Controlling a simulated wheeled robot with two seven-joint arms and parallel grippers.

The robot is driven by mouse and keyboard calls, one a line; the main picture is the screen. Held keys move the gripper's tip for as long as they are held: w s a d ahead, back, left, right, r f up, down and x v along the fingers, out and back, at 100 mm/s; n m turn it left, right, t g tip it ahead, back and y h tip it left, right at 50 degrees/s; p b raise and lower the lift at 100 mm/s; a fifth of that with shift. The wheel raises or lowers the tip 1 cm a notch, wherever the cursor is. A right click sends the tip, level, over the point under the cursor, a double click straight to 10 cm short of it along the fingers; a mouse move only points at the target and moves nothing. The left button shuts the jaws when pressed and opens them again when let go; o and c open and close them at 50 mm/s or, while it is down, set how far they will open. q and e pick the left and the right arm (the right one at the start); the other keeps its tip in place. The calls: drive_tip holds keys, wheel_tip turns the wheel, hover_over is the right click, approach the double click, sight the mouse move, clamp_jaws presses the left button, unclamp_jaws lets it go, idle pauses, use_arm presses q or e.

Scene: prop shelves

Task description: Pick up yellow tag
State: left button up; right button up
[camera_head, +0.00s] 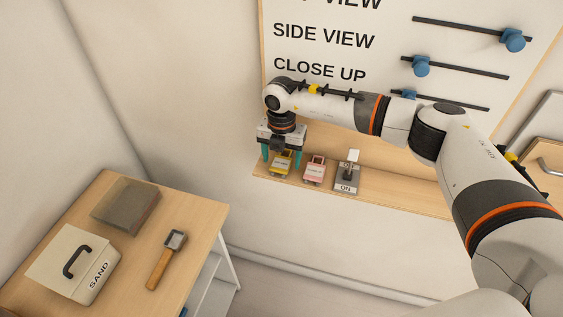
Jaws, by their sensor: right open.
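The yellow tag (281,164) sits at the left end of the wooden wall shelf. My right gripper (281,160) points down right at it, with one teal finger on each side of the tag. The fingers are apart; I cannot tell whether they touch the tag. The tag's upper edge is partly hidden by the gripper. My left gripper is not in view.
A pink tag (314,171) stands just right of the yellow one, then a switch box (347,177) marked ON. A board with blue sliders (421,66) hangs above.

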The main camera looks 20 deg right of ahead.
drive_tip(key=shift+f, duration=0.2)
drive_tip(key=shift+c, duration=0.5)
drive_tip(key=c, duration=1)
